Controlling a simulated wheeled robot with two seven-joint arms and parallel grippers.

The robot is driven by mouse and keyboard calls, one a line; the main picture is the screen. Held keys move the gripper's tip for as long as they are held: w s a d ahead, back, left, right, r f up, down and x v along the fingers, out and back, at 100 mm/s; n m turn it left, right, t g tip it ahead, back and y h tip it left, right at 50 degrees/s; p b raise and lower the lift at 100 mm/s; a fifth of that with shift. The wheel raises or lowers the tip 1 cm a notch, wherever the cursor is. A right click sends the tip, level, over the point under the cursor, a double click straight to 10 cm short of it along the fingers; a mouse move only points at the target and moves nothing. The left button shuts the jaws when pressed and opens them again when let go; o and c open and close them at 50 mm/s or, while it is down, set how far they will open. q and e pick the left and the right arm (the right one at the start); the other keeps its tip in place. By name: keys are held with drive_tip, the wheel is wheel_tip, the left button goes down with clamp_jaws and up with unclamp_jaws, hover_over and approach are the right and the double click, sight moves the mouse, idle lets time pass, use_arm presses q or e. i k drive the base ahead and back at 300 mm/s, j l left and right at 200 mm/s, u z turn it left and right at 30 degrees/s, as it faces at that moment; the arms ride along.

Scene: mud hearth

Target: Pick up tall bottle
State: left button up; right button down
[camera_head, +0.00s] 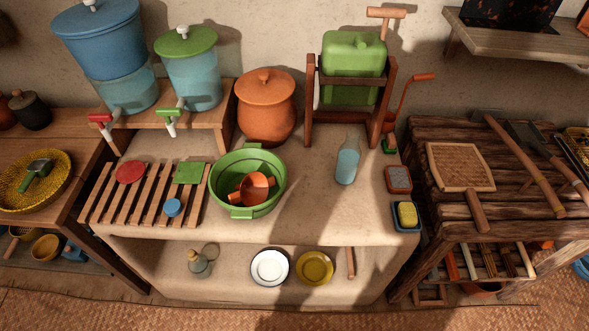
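A tall clear bottle with pale blue contents (347,162) stands upright on the mud counter (320,205), right of the green basin and in front of the wooden jerrycan stand. A smaller, shorter bottle (199,264) stands on the lower shelf at the left. Neither of my grippers shows in the head view, and nothing is touching the tall bottle.
A green basin (265,205) holding an orange pot (252,189) stands left of the bottle. A green jerrycan (352,68) in a wooden frame (344,80) and a lidded clay pot (266,115) stand behind. A yellow sponge (407,214) lies at the right edge. Counter around the bottle is clear.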

sight(348, 153)
drive_tip(key=j+z, duration=0.2)
drive_tip(key=z, duration=0.2)
drive_tip(key=j+z, duration=0.2)
drive_tip(key=z, duration=0.2)
drive_tip(key=j+z, duration=0.25)
drive_tip(key=z, duration=0.15)
